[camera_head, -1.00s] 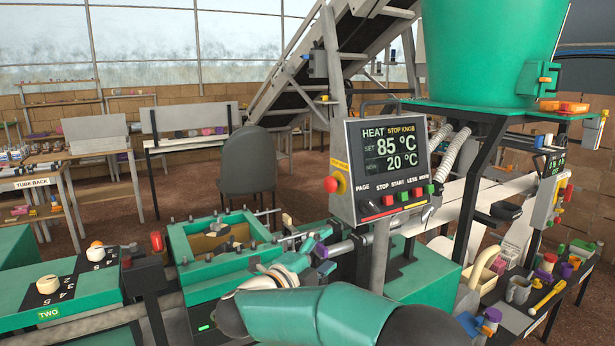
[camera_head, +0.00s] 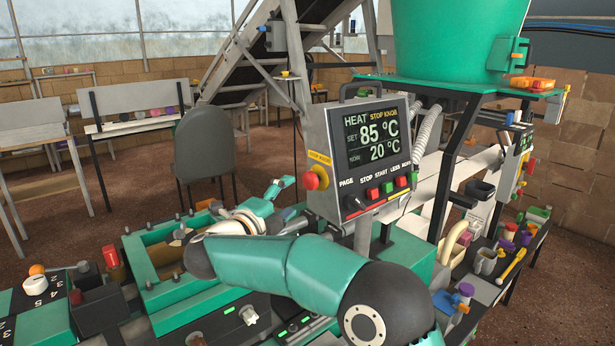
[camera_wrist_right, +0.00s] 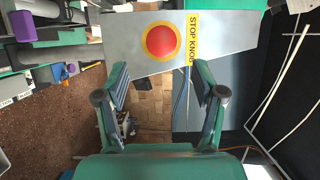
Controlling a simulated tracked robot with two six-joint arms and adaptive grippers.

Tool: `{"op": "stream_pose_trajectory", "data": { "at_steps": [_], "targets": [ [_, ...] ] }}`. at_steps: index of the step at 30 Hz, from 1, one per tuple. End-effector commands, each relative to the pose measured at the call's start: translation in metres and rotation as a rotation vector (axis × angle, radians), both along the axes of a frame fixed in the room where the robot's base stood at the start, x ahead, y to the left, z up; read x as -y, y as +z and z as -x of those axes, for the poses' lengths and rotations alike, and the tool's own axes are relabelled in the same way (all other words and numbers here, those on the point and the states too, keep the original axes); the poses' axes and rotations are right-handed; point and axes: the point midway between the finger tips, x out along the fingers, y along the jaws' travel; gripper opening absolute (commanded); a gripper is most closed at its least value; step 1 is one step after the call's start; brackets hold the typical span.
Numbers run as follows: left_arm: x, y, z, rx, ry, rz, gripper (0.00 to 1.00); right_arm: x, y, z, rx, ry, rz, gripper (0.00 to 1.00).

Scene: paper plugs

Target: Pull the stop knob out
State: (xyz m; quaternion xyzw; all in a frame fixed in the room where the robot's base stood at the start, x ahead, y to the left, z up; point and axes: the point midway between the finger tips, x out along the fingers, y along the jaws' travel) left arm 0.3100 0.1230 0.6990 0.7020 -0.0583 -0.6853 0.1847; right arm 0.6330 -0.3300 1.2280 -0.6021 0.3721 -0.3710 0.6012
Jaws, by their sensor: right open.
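The stop knob (camera_head: 312,180) is a red round knob on a yellow base, on the left side of the grey control box (camera_head: 325,135). In the right wrist view the red knob (camera_wrist_right: 161,41) faces me beside a yellow STOP KNOB label (camera_wrist_right: 191,38). My right gripper (camera_head: 286,183) is left of the knob in the head view, apart from it. In the wrist view its two fingers (camera_wrist_right: 160,85) are spread wide and empty, with the knob ahead, between their lines. My left gripper is not seen.
The box's screen (camera_head: 372,135) reads 85 °C set and 20 °C now, with a row of buttons below. A green machine frame (camera_head: 150,240) lies under my right arm. A grey chair (camera_head: 205,145) stands behind. A cluttered tool shelf (camera_head: 490,265) is at the right.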

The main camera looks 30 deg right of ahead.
Motion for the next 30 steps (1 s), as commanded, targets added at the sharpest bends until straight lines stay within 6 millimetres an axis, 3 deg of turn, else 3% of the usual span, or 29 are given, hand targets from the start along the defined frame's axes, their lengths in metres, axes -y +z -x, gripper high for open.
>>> {"op": "stream_pose_trajectory", "data": {
  "at_steps": [6,13,27,30],
  "targets": [
    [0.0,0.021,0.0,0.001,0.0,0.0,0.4,0.045,0.003,-0.021,0.0,-0.004,-0.001,0.69],
    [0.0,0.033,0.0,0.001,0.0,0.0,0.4,0.076,0.002,-0.038,0.0,-0.002,0.0,0.69],
    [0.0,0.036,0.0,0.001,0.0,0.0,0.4,0.088,0.0,-0.045,0.0,0.001,0.0,0.69],
    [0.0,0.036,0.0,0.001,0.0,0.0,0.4,0.088,0.0,-0.045,0.001,0.001,0.0,0.55]
  ]
}}
